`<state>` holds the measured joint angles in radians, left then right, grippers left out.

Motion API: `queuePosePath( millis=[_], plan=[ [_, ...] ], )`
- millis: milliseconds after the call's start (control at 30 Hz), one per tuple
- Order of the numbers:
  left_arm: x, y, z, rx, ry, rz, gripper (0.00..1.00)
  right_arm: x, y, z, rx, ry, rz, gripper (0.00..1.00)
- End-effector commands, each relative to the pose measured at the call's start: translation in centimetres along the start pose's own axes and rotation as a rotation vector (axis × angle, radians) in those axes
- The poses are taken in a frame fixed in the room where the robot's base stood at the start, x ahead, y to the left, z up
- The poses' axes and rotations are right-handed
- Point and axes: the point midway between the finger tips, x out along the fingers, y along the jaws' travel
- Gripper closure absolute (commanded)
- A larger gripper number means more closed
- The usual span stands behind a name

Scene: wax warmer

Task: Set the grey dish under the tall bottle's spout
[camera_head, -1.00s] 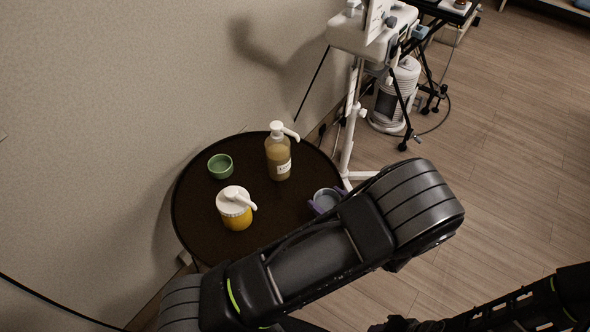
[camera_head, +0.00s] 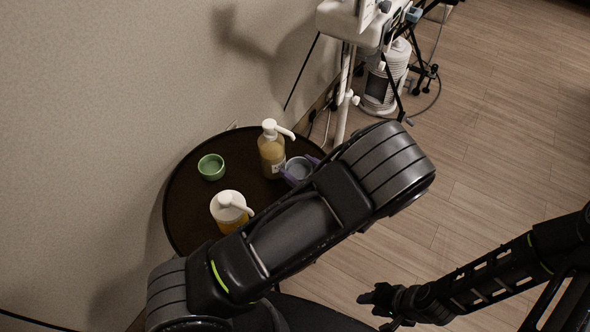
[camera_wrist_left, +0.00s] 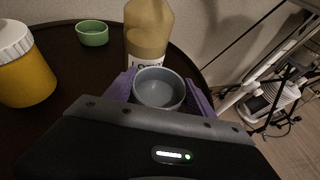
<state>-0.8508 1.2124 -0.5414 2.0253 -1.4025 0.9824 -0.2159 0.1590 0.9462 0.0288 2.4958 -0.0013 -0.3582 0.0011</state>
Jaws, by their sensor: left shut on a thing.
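The tall bottle (camera_head: 271,158) of tan liquid stands on the round dark table. Its white spout (camera_head: 286,132) points right in the head view. The grey dish (camera_head: 298,168) is just right of the bottle, below the spout tip in the picture. In the left wrist view the dish (camera_wrist_left: 158,90) is close in front of the bottle (camera_wrist_left: 147,38); whether they touch is unclear. My left gripper (camera_wrist_left: 160,92) has its purple fingers either side of the dish and is shut on it. My right gripper (camera_head: 378,299) hangs away from the table, too dark to read its jaws.
A green bowl (camera_head: 211,167) stands left of the bottle. A white wheeled stand (camera_head: 345,95) is beyond the table's right edge. The wall borders the table's back left.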

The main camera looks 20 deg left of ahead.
Motion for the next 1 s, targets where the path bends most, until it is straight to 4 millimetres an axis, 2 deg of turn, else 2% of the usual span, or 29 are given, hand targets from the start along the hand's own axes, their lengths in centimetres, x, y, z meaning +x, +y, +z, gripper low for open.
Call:
queuePosePath(
  millis=[33, 100, 200, 700, 733, 1000],
  plan=[
    [0.4, 0.1, 0.0, 0.001, -0.001, 0.000, 0.87, 0.1, 0.0, 0.0, -0.001, 0.000, -0.001, 0.64],
    [1.3, 0.4, -1.9, 0.005, -0.001, -0.004, 0.87, 1.7, 0.6, 0.0, -0.002, 0.001, -0.001, 0.64],
    [1.9, 0.6, -2.9, 0.005, -0.002, -0.008, 0.87, 2.6, 1.0, 0.0, -0.001, 0.001, 0.000, 0.64],
    [2.2, 0.7, -3.4, 0.005, -0.001, -0.011, 0.87, 3.0, 1.1, 0.0, -0.002, 0.001, 0.000, 0.64],
    [2.2, 0.7, -3.3, 0.005, 0.000, -0.011, 0.34, 2.8, 1.1, 0.0, -0.002, 0.001, 0.000, 0.64],
    [2.2, 0.7, -3.2, 0.005, 0.000, -0.011, 0.15, 2.8, 1.1, 0.0, -0.002, 0.001, 0.000, 0.64]
  ],
)
